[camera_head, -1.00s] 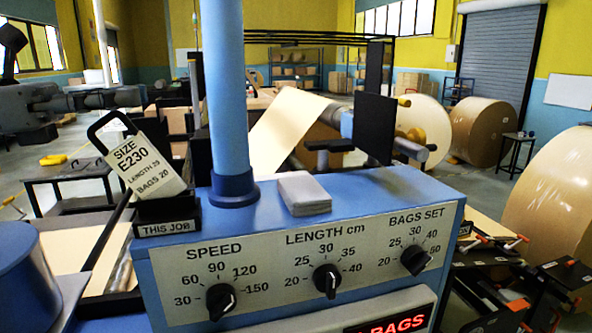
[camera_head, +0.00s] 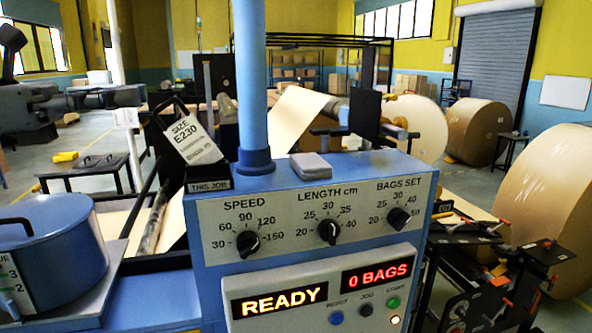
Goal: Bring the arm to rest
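My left arm comes in at the far left. Its gripper (camera_head: 108,97) is in the air beyond the blue machine panel (camera_head: 320,214), well apart from the panel and its knobs. It is small and dark, and I cannot tell whether its fingers are open or shut. I see nothing clearly held in it. My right gripper is out of view. The panel has a speed knob (camera_head: 247,244), a length knob (camera_head: 328,231) and a bags-set knob (camera_head: 399,218). The display (camera_head: 279,302) reads READY, and a red counter (camera_head: 377,278) reads 0 BAGS.
A tilted job card (camera_head: 192,140) stands in a holder beside the blue column (camera_head: 252,85). A blue pot-like tank (camera_head: 52,250) fills the lower left. A black table (camera_head: 88,170) stands behind it. Large kraft rolls (camera_head: 478,133) stand at the right.

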